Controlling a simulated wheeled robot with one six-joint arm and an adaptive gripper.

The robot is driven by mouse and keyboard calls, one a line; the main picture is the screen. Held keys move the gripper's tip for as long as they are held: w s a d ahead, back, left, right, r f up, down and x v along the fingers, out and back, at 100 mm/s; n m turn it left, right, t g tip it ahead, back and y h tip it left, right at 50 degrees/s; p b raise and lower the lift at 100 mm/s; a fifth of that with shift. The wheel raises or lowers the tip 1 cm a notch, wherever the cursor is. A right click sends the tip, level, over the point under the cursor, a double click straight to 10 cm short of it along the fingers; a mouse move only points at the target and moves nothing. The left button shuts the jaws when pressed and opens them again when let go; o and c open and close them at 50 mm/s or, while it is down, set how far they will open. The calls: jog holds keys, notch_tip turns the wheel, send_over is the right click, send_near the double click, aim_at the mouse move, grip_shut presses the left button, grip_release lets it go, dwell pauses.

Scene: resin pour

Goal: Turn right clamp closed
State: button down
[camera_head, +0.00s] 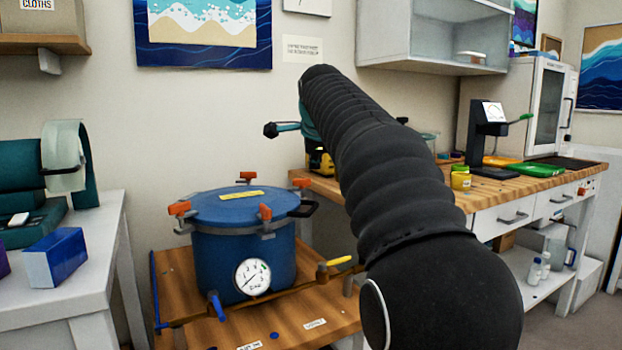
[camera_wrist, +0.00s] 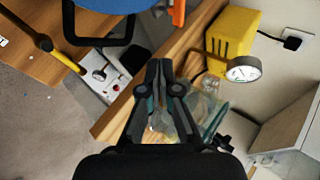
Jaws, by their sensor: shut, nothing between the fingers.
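The blue pressure pot (camera_head: 243,255) stands on a low wooden stand, its lid ringed by several orange-handled clamps. The right clamp (camera_head: 302,183) sits at the lid's right edge beside a black handle. In the wrist view, an orange clamp handle (camera_wrist: 179,12) shows at the top edge, cut off by the frame, close to the blue lid (camera_wrist: 112,5). My gripper (camera_wrist: 157,64) is shut and empty, pointing towards the pot's edge but apart from the orange handle. In the head view my arm hides most of the gripper. Whether the clamp is seated cannot be told.
A yellow-handled valve (camera_head: 335,262) sticks out at the pot's right. A yellow box (camera_wrist: 232,42) and a gauge (camera_wrist: 243,69) are right of my fingers in the wrist view. A wooden bench (camera_head: 545,165) stands at right, a white table (camera_head: 80,265) at left.

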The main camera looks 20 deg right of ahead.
send_near(310, 184)
notch_tip(310, 184, down, 4)
jog(key=shift+w+d+p, duration=0.2)
jog(key=shift+w, duration=0.5)
jog(key=shift+w+d+p, duration=0.2)
jog(key=shift+w+d, duration=0.05)
jog(key=shift+w, duration=0.5)
jog(key=shift+w+d+p, duration=0.2)
jog(key=shift+w, duration=0.5)
